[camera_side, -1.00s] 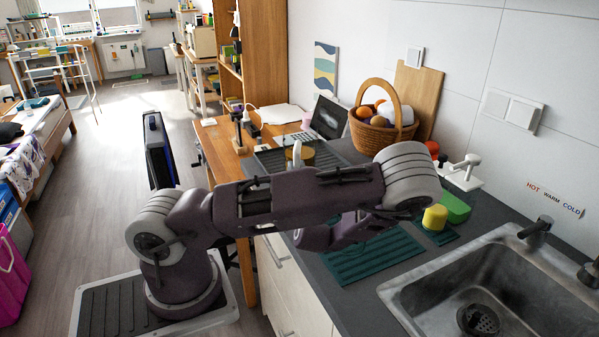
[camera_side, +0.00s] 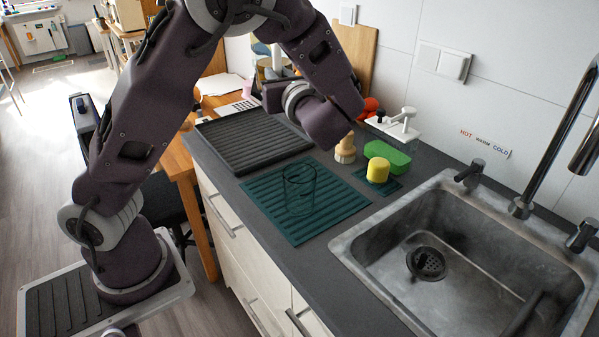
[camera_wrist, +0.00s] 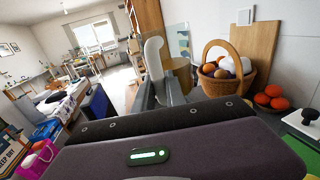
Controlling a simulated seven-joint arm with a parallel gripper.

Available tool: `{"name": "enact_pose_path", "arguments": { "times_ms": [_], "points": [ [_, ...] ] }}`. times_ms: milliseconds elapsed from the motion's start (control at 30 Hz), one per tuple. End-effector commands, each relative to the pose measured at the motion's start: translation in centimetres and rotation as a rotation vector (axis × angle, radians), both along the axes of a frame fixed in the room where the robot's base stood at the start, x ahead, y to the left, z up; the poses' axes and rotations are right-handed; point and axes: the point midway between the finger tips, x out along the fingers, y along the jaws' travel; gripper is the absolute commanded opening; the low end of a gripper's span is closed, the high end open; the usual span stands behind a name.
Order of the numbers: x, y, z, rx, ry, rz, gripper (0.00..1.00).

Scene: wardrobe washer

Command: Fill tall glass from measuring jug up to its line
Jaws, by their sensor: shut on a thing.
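The tall glass (camera_side: 300,190), clear and upright, stands on the ribbed green mat (camera_side: 340,205) in the side view. I cannot make out a line or any liquid in it. My gripper (camera_wrist: 162,92) is shut on a pale curved handle, which I take to be the measuring jug's (camera_wrist: 153,56). A brownish round body (camera_wrist: 181,72) shows just behind the handle in the wrist view. In the side view my arm hides most of the gripper and jug, which are raised behind the glass, above the dark tray. The jug's level and tilt cannot be told.
The ribbed black tray (camera_side: 250,145) is bare where visible. The metal sink (camera_side: 350,250) is at right. A fruit basket (camera_wrist: 228,80) stands by the wall.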

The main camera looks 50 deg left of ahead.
Motion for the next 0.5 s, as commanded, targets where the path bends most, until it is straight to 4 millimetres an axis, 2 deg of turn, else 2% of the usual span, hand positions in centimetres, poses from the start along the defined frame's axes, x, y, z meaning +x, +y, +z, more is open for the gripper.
{"name": "enact_pose_path", "arguments": {
  "times_ms": [33, 133, 300, 400, 500],
  "points": [
    [0.7, -2.2, 0.3, -0.001, -0.005, 0.019, 0.00],
    [1.1, -6.8, 0.2, 0.002, 0.001, 0.094, 0.00],
    [-0.2, -15.0, -1.7, 0.004, 0.007, 0.228, 0.00],
    [-1.3, -18.5, -2.8, 0.005, 0.007, 0.278, 0.00],
    [-2.3, -21.1, -3.6, 0.005, 0.007, 0.308, 0.00]
  ]
}}
